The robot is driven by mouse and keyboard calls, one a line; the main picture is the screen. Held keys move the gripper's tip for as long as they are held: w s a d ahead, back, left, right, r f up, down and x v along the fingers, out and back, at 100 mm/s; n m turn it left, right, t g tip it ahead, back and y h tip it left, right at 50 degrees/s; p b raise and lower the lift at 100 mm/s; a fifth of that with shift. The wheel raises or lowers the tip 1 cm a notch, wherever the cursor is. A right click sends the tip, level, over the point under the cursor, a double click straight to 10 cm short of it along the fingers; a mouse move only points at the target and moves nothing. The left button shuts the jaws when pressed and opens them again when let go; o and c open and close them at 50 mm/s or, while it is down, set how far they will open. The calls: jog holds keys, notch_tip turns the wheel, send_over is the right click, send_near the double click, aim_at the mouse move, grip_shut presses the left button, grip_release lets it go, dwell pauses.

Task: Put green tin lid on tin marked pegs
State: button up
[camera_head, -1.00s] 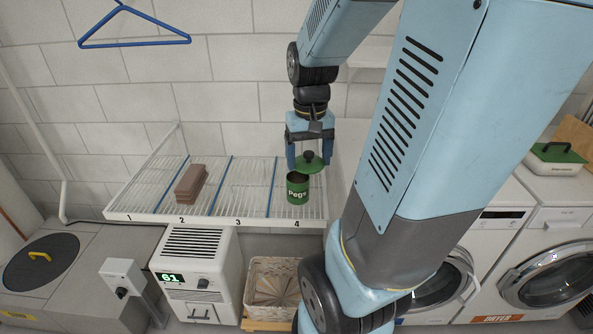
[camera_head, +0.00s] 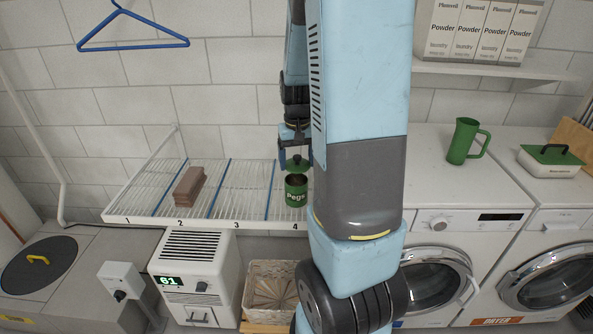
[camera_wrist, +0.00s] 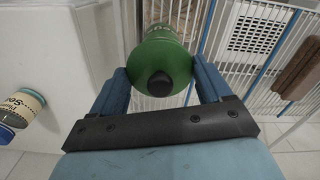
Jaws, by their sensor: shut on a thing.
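The green tin marked Pegs (camera_head: 296,193) stands upright on the wire rack, in section 4. The green lid (camera_head: 297,168) with its dark knob is just above the tin's open top, with a small gap between them. My gripper (camera_head: 294,160) is shut on the lid; my arm hides part of its right side. In the wrist view the lid (camera_wrist: 163,51) sits between the two blue fingertips (camera_wrist: 161,74), which meet its edges. There the lid covers most of the tin below, though some white lettering shows past it.
A brown block (camera_head: 188,186) lies on the rack (camera_head: 150,215) in section 2. A green jug (camera_head: 463,140) and a white box with a green lid (camera_head: 552,162) stand on the machines at right. A labelled jar (camera_wrist: 22,105) shows at left in the wrist view.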

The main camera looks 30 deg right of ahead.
aim_at(296, 170)
jog(key=shift+w+d+f, duration=0.15)
jog(key=shift+w+f, duration=0.25)
jog(key=shift+f, duration=0.15)
jog(key=shift+w+d+f, duration=0.15)
jog(key=shift+w+f, duration=0.25)
jog(key=shift+f, duration=1.55)
jog(key=shift+f, duration=0.1)
jog(key=o, duration=1)
jog(key=shift+c, duration=0.2)
